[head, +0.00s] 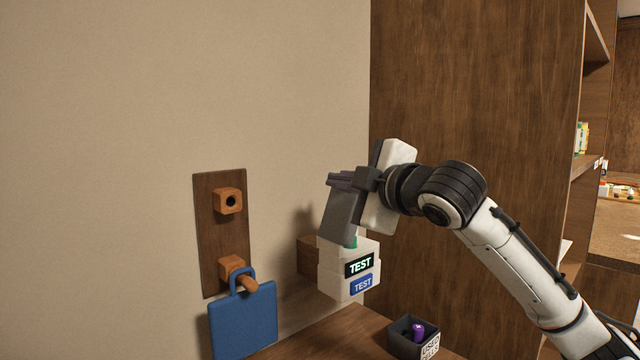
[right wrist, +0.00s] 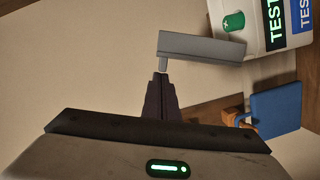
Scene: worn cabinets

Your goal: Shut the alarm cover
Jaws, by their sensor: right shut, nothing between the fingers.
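The alarm box (head: 332,284) is white with two TEST labels and is mounted at the wall. Its grey cover (head: 341,218) stands raised and tilted above the box, so it is open. A green button (right wrist: 233,21) shows uncovered in the right wrist view, and a bit of green shows under the cover in the head view. My right gripper (head: 340,181) is shut and empty at the cover's upper end. In the right wrist view its fingertips (right wrist: 161,76) are at the near end of the cover (right wrist: 200,47); I cannot tell whether they touch. My left gripper is out of view.
A wooden wall plate (head: 218,240) with pegs holds a hanging blue bag-shaped object (head: 243,322) left of the box. A dark open bin (head: 405,345) with a purple item stands below right. A tall wooden cabinet side (head: 470,90) rises behind my right arm.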

